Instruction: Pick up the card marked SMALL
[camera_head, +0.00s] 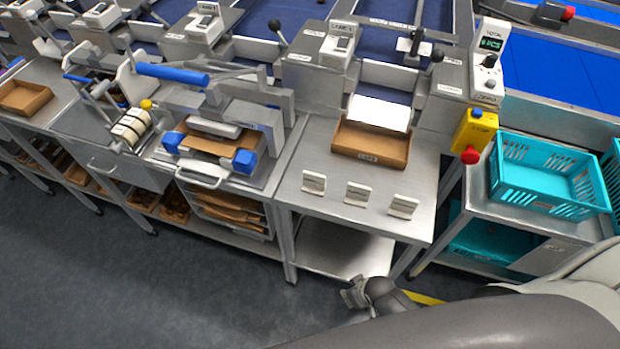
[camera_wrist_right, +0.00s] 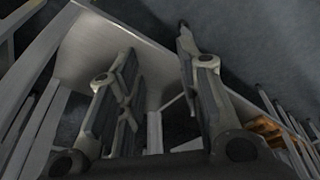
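Three small white cards stand in a row near the front of the steel table (camera_head: 310,215): a left one (camera_head: 314,183), a middle one (camera_head: 357,194) and a right one (camera_head: 402,206). Their print is too small to read, so I cannot tell which is marked SMALL. My right gripper (camera_head: 355,292) is below the table's front edge, apart from the cards. In the right wrist view my right gripper (camera_wrist_right: 157,55) has its fingers spread with nothing between them. My left gripper is not in view.
A brown box (camera_head: 370,158) with a white sheet (camera_head: 380,112) behind it stands at the table's back. A yellow stop-button box (camera_head: 474,130) and a teal crate (camera_head: 545,200) are to the right. A blue-handled press (camera_head: 215,140) is to the left.

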